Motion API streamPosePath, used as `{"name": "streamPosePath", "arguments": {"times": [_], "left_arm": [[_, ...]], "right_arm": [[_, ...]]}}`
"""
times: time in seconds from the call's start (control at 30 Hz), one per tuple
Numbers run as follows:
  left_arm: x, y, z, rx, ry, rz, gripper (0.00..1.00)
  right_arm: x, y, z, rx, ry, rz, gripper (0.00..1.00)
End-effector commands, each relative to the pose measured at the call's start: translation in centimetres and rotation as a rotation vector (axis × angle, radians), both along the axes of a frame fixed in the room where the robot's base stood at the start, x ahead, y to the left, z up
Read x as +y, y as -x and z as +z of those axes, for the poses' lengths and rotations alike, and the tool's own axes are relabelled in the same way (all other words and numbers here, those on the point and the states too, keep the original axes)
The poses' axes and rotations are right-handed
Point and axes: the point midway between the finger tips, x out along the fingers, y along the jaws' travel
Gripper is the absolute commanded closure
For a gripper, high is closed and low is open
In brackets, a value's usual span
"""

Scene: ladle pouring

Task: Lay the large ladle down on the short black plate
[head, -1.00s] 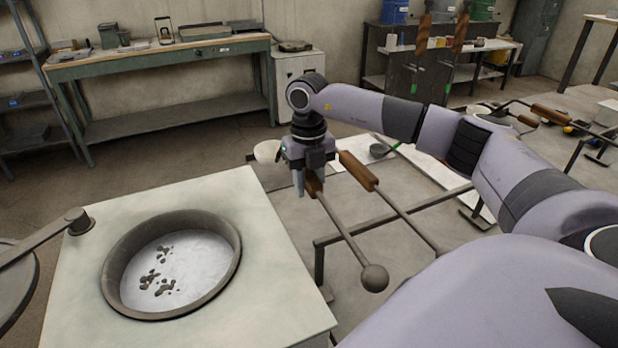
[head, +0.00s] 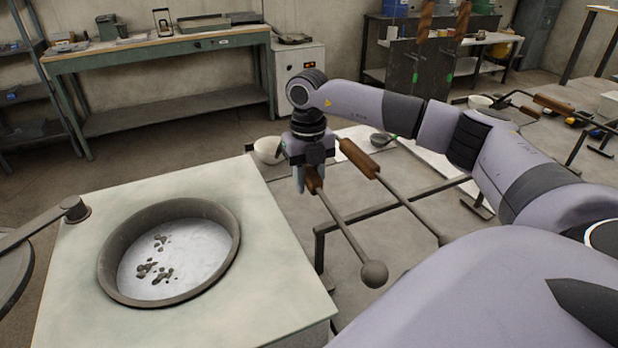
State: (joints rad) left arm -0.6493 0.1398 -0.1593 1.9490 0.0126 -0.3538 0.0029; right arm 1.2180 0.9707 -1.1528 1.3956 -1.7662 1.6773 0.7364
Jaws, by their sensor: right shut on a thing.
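My right gripper (head: 307,188) is shut on the brown wooden handle of a long dark rod (head: 345,235). The rod slants down to the right and ends in a round dark head (head: 374,274). The picture does not show whether this head is a ladle's cup. The gripper and handle are above the floor, to the right of the round pot. I cannot pick out a short black plate for certain. Two dark upright panels (head: 432,62) stand at the back, with wooden handles above them. My left gripper is not in view.
A round pot (head: 236,236) with bright contents is set in a pale block (head: 270,290). A dark rack (head: 319,250) carries another wooden-handled rod (head: 400,198). A pale bowl (head: 268,150) is partly behind my gripper. A small dark ladle (head: 380,140) lies on a white sheet.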

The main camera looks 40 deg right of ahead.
Motion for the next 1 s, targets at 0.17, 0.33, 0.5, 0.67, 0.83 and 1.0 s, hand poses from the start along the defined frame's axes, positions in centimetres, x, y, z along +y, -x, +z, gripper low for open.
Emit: {"name": "streamPosePath", "arguments": {"times": [0.17, 0.33, 0.5, 0.67, 0.83, 1.0], "left_arm": [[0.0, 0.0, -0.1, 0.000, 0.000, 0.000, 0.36], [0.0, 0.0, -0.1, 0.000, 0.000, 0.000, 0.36], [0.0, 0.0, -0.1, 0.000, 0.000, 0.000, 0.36], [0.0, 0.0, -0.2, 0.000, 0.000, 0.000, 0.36], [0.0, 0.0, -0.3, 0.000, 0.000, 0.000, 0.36], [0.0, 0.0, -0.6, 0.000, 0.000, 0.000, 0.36]], "right_arm": [[0.0, -0.1, 0.0, -0.006, -0.002, 0.000, 1.00], [0.0, -0.1, -0.1, -0.006, -0.002, 0.000, 0.65], [0.0, -0.1, -0.2, -0.005, -0.001, 0.000, 0.38], [0.0, 0.1, -0.6, 0.004, 0.001, 0.000, 0.38], [0.0, -0.1, 0.6, -0.002, 0.000, 0.000, 0.38], [0.0, -0.2, 3.5, -0.005, -0.001, 0.001, 0.38]]}}
